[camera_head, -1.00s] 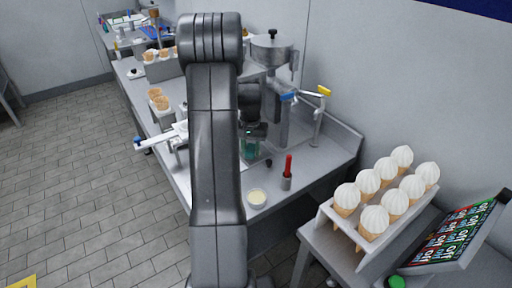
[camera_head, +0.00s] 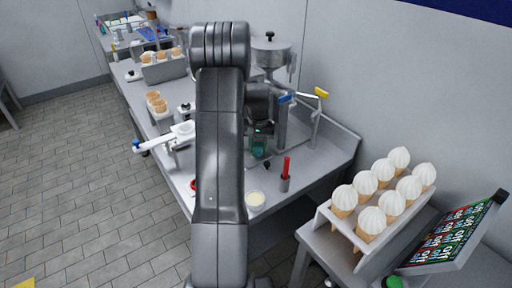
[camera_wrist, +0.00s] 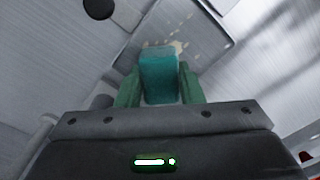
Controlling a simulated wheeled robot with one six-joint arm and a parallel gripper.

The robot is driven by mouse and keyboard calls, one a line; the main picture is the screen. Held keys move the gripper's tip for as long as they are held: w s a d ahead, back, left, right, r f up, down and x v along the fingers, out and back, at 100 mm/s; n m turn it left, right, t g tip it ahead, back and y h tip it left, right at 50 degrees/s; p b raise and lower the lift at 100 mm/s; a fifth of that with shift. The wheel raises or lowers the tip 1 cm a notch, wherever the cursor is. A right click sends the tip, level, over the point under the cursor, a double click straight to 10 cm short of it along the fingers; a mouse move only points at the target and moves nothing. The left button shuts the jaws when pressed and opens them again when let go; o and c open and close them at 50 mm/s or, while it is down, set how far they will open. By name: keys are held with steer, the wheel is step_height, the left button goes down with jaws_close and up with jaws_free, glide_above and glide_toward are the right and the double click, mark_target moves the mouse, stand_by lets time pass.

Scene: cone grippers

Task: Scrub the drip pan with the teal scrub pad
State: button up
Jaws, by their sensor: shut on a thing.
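My gripper (camera_wrist: 160,90) is shut on the teal scrub pad (camera_wrist: 159,72), with one green finger on each side of it. The drip pan (camera_wrist: 219,32) is a grey shallow tray with pale cream smears, in the upper middle of the wrist view. The pad overlaps the pan's near part in that view. I cannot tell whether pad and pan touch. In the head view the pad and fingertips show small and teal (camera_head: 259,144) on the counter below the steel machine, and my arm hides much around them.
The steel machine (camera_head: 270,58) and a yellow-handled tap (camera_head: 318,112) stand behind the gripper. A red-handled tool in a holder (camera_head: 285,178) and a cream-filled cup (camera_head: 255,199) are close by on the counter. A rack of filled cones (camera_head: 372,225) stands right.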

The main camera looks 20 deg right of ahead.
mark_target(261, 145)
steer(key=shift+s+a+f+b, duration=0.1)
steer(key=shift+s+a+b, duration=0.15)
steer(key=shift+a, duration=0.45)
steer(key=shift+s+a+b, duration=0.1)
steer(key=shift+s+a, duration=0.2)
steer(key=shift+a, duration=0.35)
steer(key=shift+s+a+f+b, duration=0.1)
steer(key=shift+s+a+b, duration=0.15)
steer(key=shift+a, duration=0.45)
steer(key=shift+w+d+p, duration=0.15)
steer(key=shift+w+d, duration=0.1)
steer(key=shift+d, duration=0.45)
steer(key=shift+w+d+p, duration=0.15)
steer(key=shift+w+d, duration=0.1)
steer(key=shift+d, duration=0.45)
steer(key=shift+w+d+p, duration=0.15)
steer(key=shift+w+d, duration=0.1)
steer(key=shift+d, duration=0.45)
steer(key=shift+w+d, duration=0.1)
steer(key=shift+d, duration=0.05)
steer(key=shift+r, duration=0.1)
